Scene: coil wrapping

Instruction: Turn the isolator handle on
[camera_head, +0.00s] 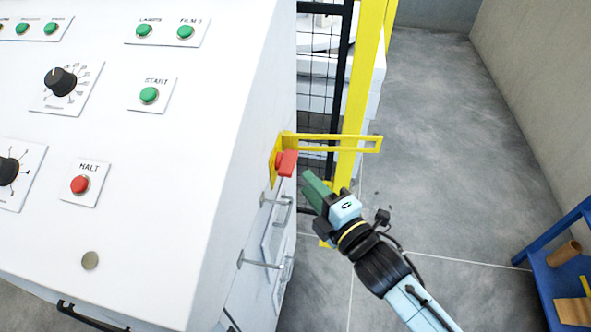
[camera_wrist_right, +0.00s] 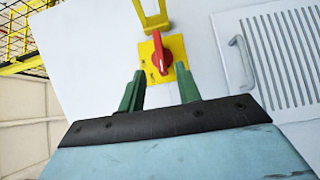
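The isolator handle (camera_head: 287,163) is a red knob on a yellow plate, on the right side of the white control cabinet (camera_head: 215,190). In the right wrist view the red handle (camera_wrist_right: 161,54) stands roughly upright, slightly tilted, on its yellow plate (camera_wrist_right: 178,72). My right gripper (camera_head: 308,184) points at it with green fingers, just short of it in the head view. In the right wrist view the right gripper (camera_wrist_right: 160,85) is open, its fingers apart below and to either side of the handle, with nothing between them. My left gripper is not in view.
A yellow bracket (camera_head: 345,143) sticks out above the handle, in front of a yellow post (camera_head: 362,80) and black mesh fence. Metal pulls (camera_head: 262,264) and a vented panel (camera_wrist_right: 276,50) are beside it on the cabinet. A blue rack (camera_head: 560,270) stands right; the floor between is clear.

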